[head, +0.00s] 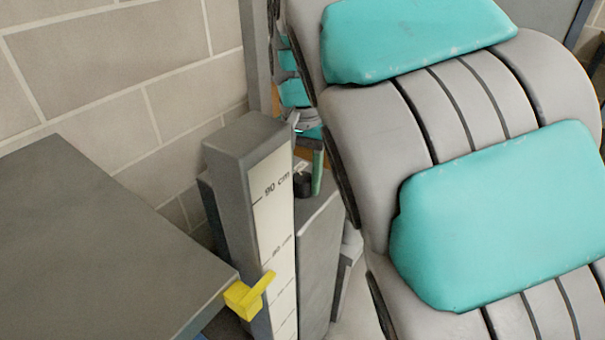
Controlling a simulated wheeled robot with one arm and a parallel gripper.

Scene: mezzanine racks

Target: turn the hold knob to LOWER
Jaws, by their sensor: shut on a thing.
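A small dark knob (302,184), which I take as the hold knob, stands on top of a grey housing just behind the scale post in the head view. My gripper (312,165) is only partly visible there, in the gap between the post and my own arm. A green finger-like part of it reaches down beside the knob's right side, and it is shut on the knob. The other finger is not clear. The knob's markings, including LOWER, cannot be read, and its pointing direction is too small to tell.
A grey post (230,165) carries a white scale (272,210) marked 90 cm and 80 cm. A grey platform (90,250) fills the lower left, with a yellow pointer (248,297) at its corner, below the 80 mark. A block wall (110,70) stands behind.

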